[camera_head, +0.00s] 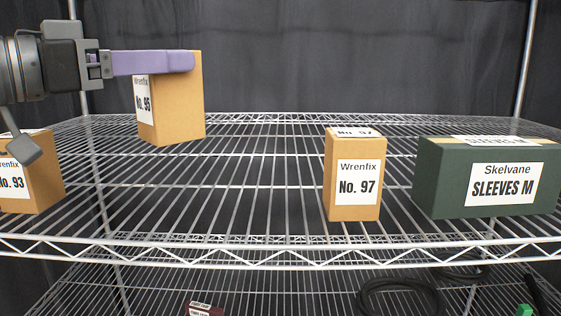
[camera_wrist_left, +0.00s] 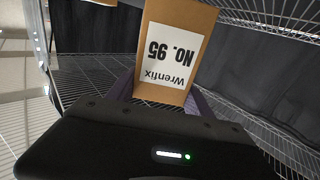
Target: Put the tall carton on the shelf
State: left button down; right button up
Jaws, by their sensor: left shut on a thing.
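The tall carton, tan and labelled Wrenfix No. 95 (camera_head: 172,112), is held by my left gripper (camera_head: 188,62) in the head view. The purple fingers are shut on its upper part, and one finger covers the top of its label. The carton is roughly upright and appears to hang above the wire shelf (camera_head: 255,185), over its left part. In the left wrist view the carton (camera_wrist_left: 175,50) sits between the two purple fingers, its label upside down. Its underside and any gap to the shelf are hard to judge. My right gripper is not in view.
Carton No. 93 (camera_head: 45,180) stands at the left, partly behind my arm. Carton No. 97 (camera_head: 356,180) stands right of centre. A green Skelvane box (camera_head: 435,182) stands at the right. The shelf between No. 93 and No. 97 is clear. A lower shelf holds a small dark red box (camera_head: 204,309).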

aim_at(145, 111)
pick_arm(q)
jog(key=shift+f, duration=0.25)
notch_tip(145, 111, down, 5)
jog(key=shift+b, duration=0.6)
jog(key=shift+f, duration=0.1)
jog(key=shift+f, duration=2.1)
jog(key=shift+f+b, duration=0.2)
jog(key=shift+b, duration=0.2)
jog(key=shift+c, duration=2)
grip_release()
